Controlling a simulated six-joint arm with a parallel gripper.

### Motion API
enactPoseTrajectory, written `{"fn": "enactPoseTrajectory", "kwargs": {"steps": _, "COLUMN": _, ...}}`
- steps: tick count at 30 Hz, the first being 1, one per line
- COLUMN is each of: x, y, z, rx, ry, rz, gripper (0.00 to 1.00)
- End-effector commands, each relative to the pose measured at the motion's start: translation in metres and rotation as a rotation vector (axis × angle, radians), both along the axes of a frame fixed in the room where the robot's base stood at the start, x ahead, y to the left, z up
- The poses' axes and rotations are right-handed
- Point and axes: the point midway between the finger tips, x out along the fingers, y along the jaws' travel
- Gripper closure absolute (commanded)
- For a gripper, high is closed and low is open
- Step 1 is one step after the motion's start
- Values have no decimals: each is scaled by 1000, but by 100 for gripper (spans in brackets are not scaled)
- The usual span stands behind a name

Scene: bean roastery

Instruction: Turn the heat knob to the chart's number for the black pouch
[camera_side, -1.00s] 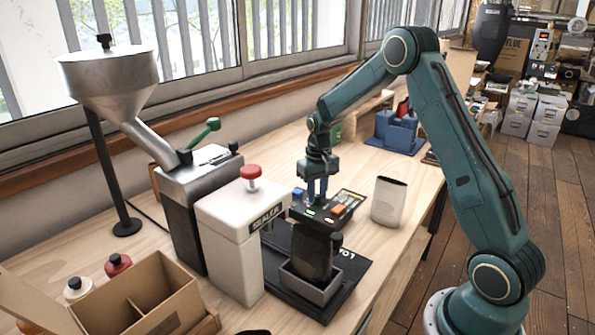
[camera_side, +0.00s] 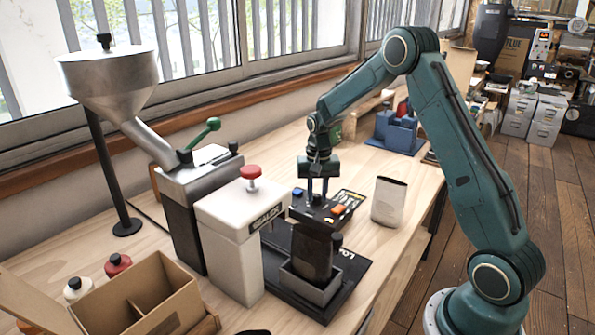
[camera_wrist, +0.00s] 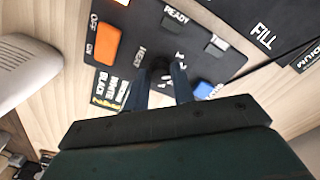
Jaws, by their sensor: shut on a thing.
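My gripper (camera_side: 317,196) is shut on the black heat knob (camera_wrist: 160,66) of the dark control panel (camera_wrist: 150,22). In the wrist view the fingers stand on both sides of the knob; its pointer and most dial numbers are hidden or too small to read. The chart (camera_wrist: 108,90) lies at the panel's lower left edge in the wrist view, with lines for white and black; its numbers are not readable. The black pouch (camera_side: 312,250) stands upright in a grey open tray (camera_side: 310,287) in front of the panel.
The panel has an orange switch (camera_wrist: 95,42) and a blue button (camera_wrist: 205,90). A white sealer (camera_side: 232,235) with a red knob stands left of the pouch. A pale pouch (camera_side: 389,201) stands to the right. A divided cardboard box (camera_side: 150,300) is at front left.

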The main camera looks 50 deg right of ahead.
Motion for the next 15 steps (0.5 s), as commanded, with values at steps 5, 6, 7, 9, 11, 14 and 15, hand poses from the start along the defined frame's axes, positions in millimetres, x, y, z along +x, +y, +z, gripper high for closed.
{"fn": "enactPoseTrajectory", "kwargs": {"steps": 5, "x": 0, "y": -1, "z": 1, "rx": -1, "ry": -2, "rz": -45, "gripper": 98}}
{"fn": "enactPoseTrajectory", "kwargs": {"steps": 6, "x": 0, "y": -1, "z": 1, "rx": -1, "ry": -2, "rz": -49, "gripper": 98}}
{"fn": "enactPoseTrajectory", "kwargs": {"steps": 7, "x": 0, "y": -1, "z": 1, "rx": -1, "ry": -2, "rz": -52, "gripper": 98}}
{"fn": "enactPoseTrajectory", "kwargs": {"steps": 9, "x": 0, "y": -1, "z": 1, "rx": -2, "ry": -3, "rz": -54, "gripper": 98}}
{"fn": "enactPoseTrajectory", "kwargs": {"steps": 11, "x": 1, "y": -1, "z": 1, "rx": -2, "ry": -3, "rz": -54, "gripper": 98}}
{"fn": "enactPoseTrajectory", "kwargs": {"steps": 14, "x": 1, "y": -1, "z": 1, "rx": -2, "ry": -3, "rz": -53, "gripper": 98}}
{"fn": "enactPoseTrajectory", "kwargs": {"steps": 15, "x": 1, "y": -1, "z": 1, "rx": -2, "ry": -3, "rz": -53, "gripper": 98}}
